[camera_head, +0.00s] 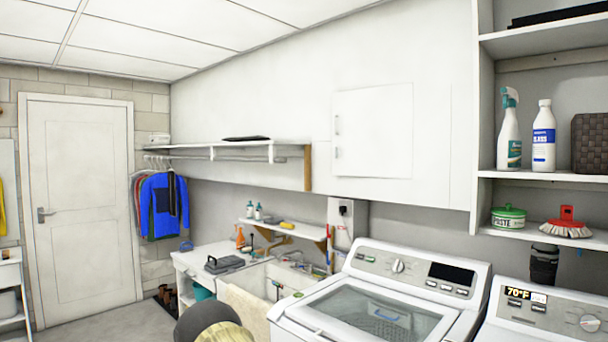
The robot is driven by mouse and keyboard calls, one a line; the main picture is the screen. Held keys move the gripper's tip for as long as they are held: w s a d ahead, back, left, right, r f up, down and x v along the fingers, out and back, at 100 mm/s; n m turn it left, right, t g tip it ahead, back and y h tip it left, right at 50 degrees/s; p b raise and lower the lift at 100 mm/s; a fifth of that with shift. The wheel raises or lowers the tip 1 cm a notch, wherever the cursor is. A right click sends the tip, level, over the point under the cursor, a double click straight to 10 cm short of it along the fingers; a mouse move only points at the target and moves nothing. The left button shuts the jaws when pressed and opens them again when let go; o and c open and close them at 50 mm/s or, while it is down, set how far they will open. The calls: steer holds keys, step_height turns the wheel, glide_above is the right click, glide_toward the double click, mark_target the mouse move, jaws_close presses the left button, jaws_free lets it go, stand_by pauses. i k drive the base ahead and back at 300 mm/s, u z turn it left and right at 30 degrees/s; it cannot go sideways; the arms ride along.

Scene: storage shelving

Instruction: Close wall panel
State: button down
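The wall panel (374,131) is a flat white door on the white wall, above the washing machine and right of the hanging shelf. Two small metal fittings show along its left edge; I cannot tell whether they are hinges or handles. Its right edge shows as a clear line, with a faint outline on the wall further right. Its edges look slightly out of line with the wall, but I cannot tell for sure how far it stands open. My gripper is not in view.
A washing machine (385,262) and another appliance (540,314) stand below at the right. Open shelves (545,178) with bottles flank the panel on the right. A hanging shelf (225,151) and sink (262,274) are left. Rounded dark and tan shapes, unclear, show at bottom centre.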

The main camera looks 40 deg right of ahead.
mark_target(372, 128)
steer(key=i, duration=1.9)
steer(key=z, duration=0.4)
